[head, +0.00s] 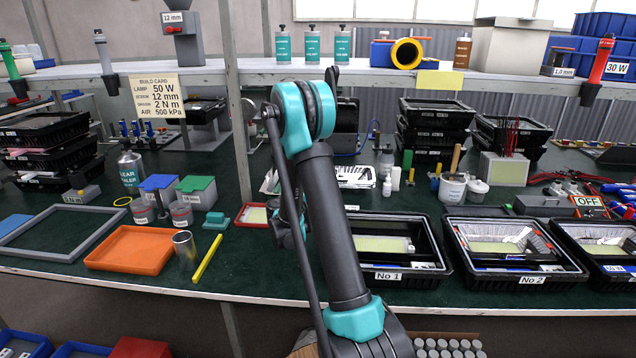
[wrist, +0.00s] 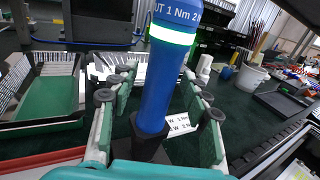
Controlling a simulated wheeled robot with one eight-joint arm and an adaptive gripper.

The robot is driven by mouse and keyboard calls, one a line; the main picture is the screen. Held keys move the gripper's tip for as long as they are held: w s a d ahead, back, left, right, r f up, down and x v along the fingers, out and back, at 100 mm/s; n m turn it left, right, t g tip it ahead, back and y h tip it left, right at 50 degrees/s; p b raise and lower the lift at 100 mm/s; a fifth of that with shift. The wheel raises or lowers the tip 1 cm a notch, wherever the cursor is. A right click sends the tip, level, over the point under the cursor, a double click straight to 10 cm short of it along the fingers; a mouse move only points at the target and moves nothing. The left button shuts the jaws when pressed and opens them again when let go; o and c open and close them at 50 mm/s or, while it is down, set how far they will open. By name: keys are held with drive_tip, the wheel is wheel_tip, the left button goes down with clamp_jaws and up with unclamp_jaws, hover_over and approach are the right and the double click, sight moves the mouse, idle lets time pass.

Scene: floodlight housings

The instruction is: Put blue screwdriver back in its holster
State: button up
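The blue screwdriver (wrist: 166,75) stands large and slightly tilted in the middle of the wrist view, with a pale glowing ring and white lettering. Its lower end meets a black part (wrist: 140,152); whether that is its own nose or a holder I cannot tell. My gripper (wrist: 158,100) has its two green-padded fingers spread on either side of the screwdriver, with gaps visible along both sides. In the head view my own arm hides the fingers and the blue screwdriver. I cannot make out its holster there. Other screwdrivers, such as the red one (head: 601,60), sit at the shelf edge.
The shelf (head: 400,80) runs across above the bench. Black housings No 1 (head: 390,283) and No 2 (head: 520,275) stand at the front right. An orange tray (head: 130,265), metal cup (head: 185,250) and yellow stick (head: 207,258) lie at the front left.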

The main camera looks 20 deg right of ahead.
drive_tip(key=shift+a, duration=0.15)
drive_tip(key=v, duration=1.1)
drive_tip(key=shift+s+a, duration=0.25)
drive_tip(key=shift+s, duration=0.1)
drive_tip(key=shift+a, duration=0.1)
